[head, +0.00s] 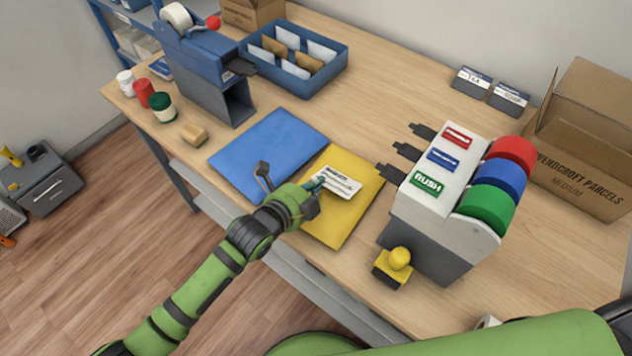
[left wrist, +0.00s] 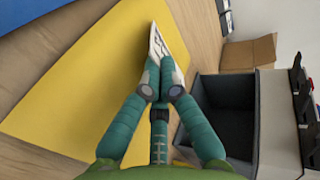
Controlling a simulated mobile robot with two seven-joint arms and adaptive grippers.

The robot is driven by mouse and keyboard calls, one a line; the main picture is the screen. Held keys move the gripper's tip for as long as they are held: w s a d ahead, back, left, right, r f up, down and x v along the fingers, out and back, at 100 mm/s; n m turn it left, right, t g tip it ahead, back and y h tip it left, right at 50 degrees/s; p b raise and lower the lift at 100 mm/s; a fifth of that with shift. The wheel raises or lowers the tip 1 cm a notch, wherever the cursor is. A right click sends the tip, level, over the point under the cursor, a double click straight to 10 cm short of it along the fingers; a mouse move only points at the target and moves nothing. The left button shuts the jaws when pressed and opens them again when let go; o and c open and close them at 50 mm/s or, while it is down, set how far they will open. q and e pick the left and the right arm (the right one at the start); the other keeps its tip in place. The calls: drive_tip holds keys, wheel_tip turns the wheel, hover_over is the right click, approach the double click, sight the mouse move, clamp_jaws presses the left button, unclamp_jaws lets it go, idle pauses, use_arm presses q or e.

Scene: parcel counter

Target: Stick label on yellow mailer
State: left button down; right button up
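The yellow mailer (head: 345,223) lies flat on the wooden counter, and it also fills much of the left wrist view (left wrist: 80,85). A white label (head: 342,180) with dark print shows over the mailer's upper part. My left gripper (head: 318,183) is over the mailer with its fingers closed on the label's near edge. In the left wrist view the fingertips (left wrist: 158,84) come together at the label (left wrist: 168,48), which looks tilted. I cannot tell whether the label touches the mailer. My right gripper is not in view.
A blue mailer (head: 262,150) lies left of the yellow one. A blue tape machine (head: 212,70), blue tray (head: 295,68) and open carton (head: 580,150) stand farther back.

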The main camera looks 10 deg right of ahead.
use_arm(q)
drive_tip(key=shift+f, duration=0.25)
drive_tip(key=c, duration=1.4)
unclamp_jaws()
drive_tip(key=shift+o, duration=0.2)
drive_tip(key=shift+p+v, duration=1.35)
drive_tip(key=shift+v, duration=0.2)
drive_tip(key=shift+p+v, duration=0.95)
drive_tip(key=shift+v, duration=0.35)
drive_tip(key=shift+w, duration=0.1)
